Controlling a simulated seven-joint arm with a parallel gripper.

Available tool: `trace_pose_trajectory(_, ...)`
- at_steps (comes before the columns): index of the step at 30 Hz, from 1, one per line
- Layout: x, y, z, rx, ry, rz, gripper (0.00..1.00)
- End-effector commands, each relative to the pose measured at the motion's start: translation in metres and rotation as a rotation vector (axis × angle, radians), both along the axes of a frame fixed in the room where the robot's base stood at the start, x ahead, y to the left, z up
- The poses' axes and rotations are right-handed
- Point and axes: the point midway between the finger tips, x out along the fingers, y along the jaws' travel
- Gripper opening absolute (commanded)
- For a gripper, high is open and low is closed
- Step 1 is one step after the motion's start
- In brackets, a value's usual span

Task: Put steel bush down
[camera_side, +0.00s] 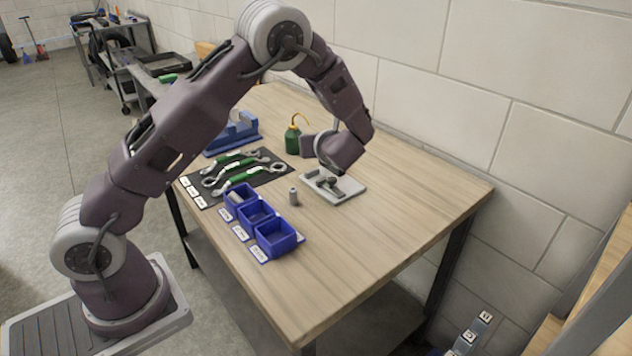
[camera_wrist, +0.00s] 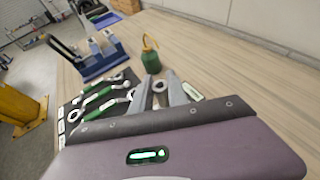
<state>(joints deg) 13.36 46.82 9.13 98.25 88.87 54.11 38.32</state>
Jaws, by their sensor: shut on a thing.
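My gripper (camera_side: 328,182) is low over a light grey plate (camera_side: 352,190) on the workbench. In the wrist view, its two grey fingers (camera_wrist: 159,92) are closed on a small grey ring-shaped part, the steel bush (camera_wrist: 160,86), its round open end showing between them. In the side view, the fingers and dark grey shapes on the plate run together, so I cannot tell whether the bush touches the plate. A separate small grey cylinder (camera_side: 293,196) stands upright on the wood, left of the plate.
Three blue bins (camera_side: 276,240) with white labels line the bench's front-left edge. Green-handled wrenches (camera_side: 237,177) lie on a dark mat. A blue holder (camera_side: 233,132) and a green oil can (camera_side: 293,138) stand behind. The bench's right part (camera_side: 420,205) is clear; a wall runs behind.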

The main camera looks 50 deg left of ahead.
Motion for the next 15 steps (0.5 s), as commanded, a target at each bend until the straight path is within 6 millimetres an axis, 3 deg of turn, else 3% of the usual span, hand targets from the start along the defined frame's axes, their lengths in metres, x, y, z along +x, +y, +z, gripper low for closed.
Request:
trace_pose_trajectory(4, 0.016, 0.021, -0.005, 0.01, 0.002, -0.009, 0.0)
trace_pose_trajectory(15, 0.017, 0.022, -0.081, 0.011, 0.003, -0.012, 0.0)
